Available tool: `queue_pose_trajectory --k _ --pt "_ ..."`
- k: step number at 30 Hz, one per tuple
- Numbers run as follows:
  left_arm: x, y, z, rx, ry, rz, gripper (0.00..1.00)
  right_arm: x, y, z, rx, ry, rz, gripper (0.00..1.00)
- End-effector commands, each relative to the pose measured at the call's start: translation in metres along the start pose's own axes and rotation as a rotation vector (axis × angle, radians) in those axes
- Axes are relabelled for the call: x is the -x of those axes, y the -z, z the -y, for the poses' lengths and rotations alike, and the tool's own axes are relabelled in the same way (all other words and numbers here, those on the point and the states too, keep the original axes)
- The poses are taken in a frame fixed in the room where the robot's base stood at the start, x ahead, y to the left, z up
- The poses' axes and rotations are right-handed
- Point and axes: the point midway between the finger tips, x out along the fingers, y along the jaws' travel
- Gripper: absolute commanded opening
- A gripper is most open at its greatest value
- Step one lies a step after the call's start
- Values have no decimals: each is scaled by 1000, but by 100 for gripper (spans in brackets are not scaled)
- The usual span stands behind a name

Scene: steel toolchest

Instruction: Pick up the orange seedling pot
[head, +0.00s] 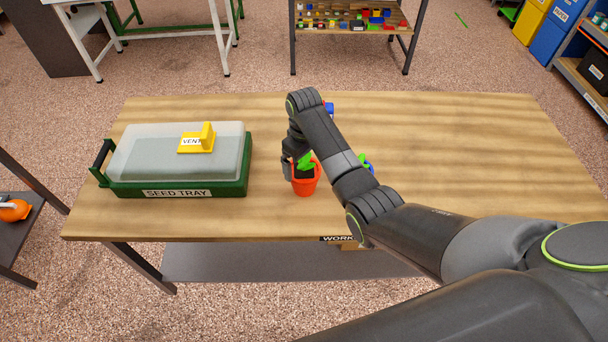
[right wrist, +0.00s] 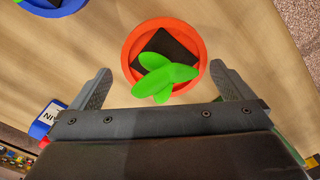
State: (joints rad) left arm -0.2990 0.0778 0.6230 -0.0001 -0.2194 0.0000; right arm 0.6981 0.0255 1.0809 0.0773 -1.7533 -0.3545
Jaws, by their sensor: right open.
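The orange seedling pot (head: 305,183) stands upright on the wooden table, right of the seed tray, with green leaves and dark soil showing. In the right wrist view the pot (right wrist: 131,43) is seen from above, its leaves (right wrist: 165,78) near the gripper's palm. My right gripper (right wrist: 166,85) is open, its two fingers apart on either side of the pot's near rim. I cannot tell whether either finger touches it. In the head view my right arm hides part of the pot and most of the gripper. My left gripper is not in view.
A green seed tray (head: 243,180) with a clear lid and yellow vent (head: 197,143) sits at the table's left. Blue items (head: 329,108) are partly hidden behind my arm. The table's right side (head: 480,150) is clear.

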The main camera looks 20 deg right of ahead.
Motion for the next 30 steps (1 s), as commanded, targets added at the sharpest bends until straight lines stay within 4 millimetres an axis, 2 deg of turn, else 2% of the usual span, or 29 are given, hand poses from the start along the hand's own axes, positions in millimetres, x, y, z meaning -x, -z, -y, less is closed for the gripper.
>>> queue_pose_trajectory --k 4,9,18,30 --pt "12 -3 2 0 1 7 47 -22 -6 6 0 3 6 100" --pt "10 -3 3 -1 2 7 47 -41 -5 5 0 1 3 100" --pt "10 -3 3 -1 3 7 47 -46 -5 5 0 0 1 100" --pt "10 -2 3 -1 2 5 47 -45 -4 5 0 0 0 52"
